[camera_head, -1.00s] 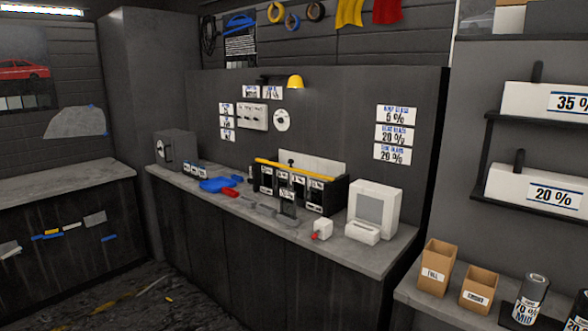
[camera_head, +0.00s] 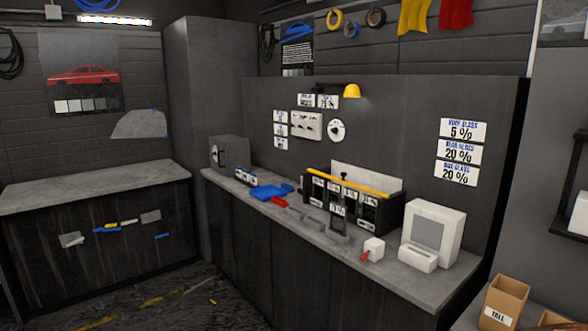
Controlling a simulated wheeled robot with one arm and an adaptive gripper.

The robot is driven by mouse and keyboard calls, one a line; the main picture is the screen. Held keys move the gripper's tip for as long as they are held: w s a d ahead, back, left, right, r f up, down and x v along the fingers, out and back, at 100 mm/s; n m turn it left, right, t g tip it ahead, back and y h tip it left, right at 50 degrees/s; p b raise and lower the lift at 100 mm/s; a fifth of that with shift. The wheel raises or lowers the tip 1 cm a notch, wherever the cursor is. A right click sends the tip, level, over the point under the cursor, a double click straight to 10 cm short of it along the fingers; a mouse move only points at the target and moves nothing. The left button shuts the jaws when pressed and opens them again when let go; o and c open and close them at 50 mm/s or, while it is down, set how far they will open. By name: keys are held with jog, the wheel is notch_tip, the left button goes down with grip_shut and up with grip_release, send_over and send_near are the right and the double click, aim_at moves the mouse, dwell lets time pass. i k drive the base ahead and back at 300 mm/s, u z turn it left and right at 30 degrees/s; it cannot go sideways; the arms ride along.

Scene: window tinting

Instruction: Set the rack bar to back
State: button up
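The rack bar (camera_head: 349,180) is a yellow bar along the top of a black rack (camera_head: 381,212) on the grey counter. The rack holds several white-labelled cards or samples in slots. A small dark knob stands up near the middle of the bar. From this angle I cannot tell whether the bar sits at the front or the back setting. My gripper is not in view.
On the counter (camera_head: 430,276) are a safe-like box (camera_head: 229,151), a blue tray (camera_head: 268,192), a red-handled tool (camera_head: 279,202), a white-and-red block (camera_head: 374,246) and a white monitor (camera_head: 433,235). A cardboard box (camera_head: 506,300) is at lower right.

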aim_at(343, 174)
jog(key=u, duration=0.9)
jog(key=i, duration=1.55)
jog(key=u, duration=0.2)
jog(key=i, duration=1.6)
jog(key=z, duration=1.3)
jog(key=i, duration=0.65)
jog(key=z, duration=0.45)
